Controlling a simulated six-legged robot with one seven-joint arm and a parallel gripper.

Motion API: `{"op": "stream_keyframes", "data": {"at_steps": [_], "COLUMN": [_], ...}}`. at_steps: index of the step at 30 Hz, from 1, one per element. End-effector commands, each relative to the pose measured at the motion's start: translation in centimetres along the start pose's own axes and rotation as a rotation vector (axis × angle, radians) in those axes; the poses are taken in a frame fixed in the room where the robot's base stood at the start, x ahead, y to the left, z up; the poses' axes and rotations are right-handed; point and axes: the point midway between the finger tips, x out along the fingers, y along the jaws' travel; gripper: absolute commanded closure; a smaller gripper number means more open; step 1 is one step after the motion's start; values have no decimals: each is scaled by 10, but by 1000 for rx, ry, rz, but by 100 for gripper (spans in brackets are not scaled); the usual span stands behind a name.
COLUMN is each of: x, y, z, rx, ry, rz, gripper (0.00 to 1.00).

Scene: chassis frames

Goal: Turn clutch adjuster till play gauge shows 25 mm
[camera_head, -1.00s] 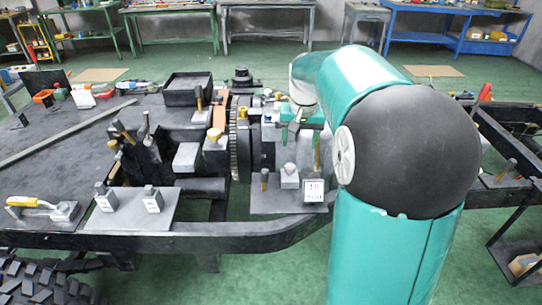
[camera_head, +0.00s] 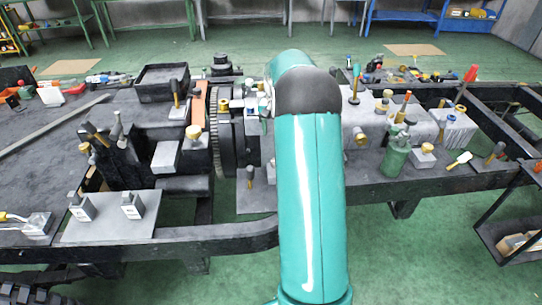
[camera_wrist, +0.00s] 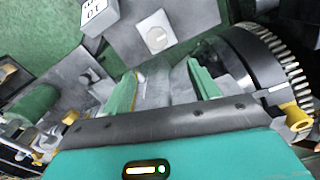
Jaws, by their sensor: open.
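A white display block (camera_wrist: 97,14) reading "10" stands at the top left of the wrist view, on a grey plate (camera_wrist: 195,15). Beside it on the plate is a pale square block with a round knob (camera_wrist: 157,38); I cannot tell for sure whether this is the clutch adjuster. My gripper (camera_wrist: 163,88) is open, its two green fingers apart with nothing held between them. The knob block lies beyond the fingertips, apart from them. In the head view my arm hides the display, the knob block and most of the gripper.
A large toothed flywheel (camera_head: 217,130) stands left of my arm; its teeth also show at the wrist view's right (camera_wrist: 285,60). A grey gearbox housing (camera_head: 365,125) and a green canister (camera_head: 395,157) are at right. The dark chassis rail (camera_head: 190,245) runs in front.

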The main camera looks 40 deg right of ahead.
Motion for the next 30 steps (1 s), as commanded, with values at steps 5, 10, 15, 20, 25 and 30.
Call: {"op": "stream_keyframes", "data": {"at_steps": [5, 10, 15, 20, 25, 30], "x": [31, 65, 97, 119, 127, 128], "y": [4, 2, 0, -1, -3, -3], "z": [3, 4, 3, 2, 0, 0], "rx": [3, 1, 0, -1, -2, -2], "ry": [-5, -4, -3, -2, 1, 1], "rz": [2, 1, 1, 1, 0, 0], "gripper": [40, 40, 40, 40, 40, 40]}}
